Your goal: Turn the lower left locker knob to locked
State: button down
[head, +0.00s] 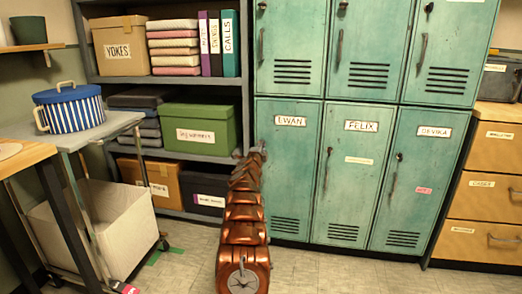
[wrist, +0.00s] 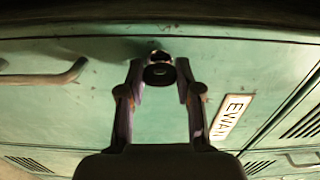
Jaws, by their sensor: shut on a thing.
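The lower left locker (head: 290,165) is a teal metal door labelled EWAN, and it is closed. Its label also shows in the wrist view (wrist: 231,117). In the wrist view the small dark round knob (wrist: 160,73) stands out from the door between my fingertips. My gripper (wrist: 160,68) is shut on the knob, with one finger on each side. In the head view my arm reaches the left edge of this door, and my gripper (head: 256,151) is small there. The knob is hidden in that view. I cannot tell which way the knob is turned.
A bar handle (wrist: 45,78) stands out from the same door near my gripper. The FELIX (head: 345,190) and DEVIKA (head: 412,190) lockers stand to the right. Shelves with a green box (head: 198,130) are left of the arm. A cart (head: 75,150) stands further left. The floor at front right is clear.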

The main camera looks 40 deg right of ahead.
jog(key=shift+m, duration=0.4)
jog(key=c, duration=0.8)
grip_release()
jog(key=shift+a, duration=0.15)
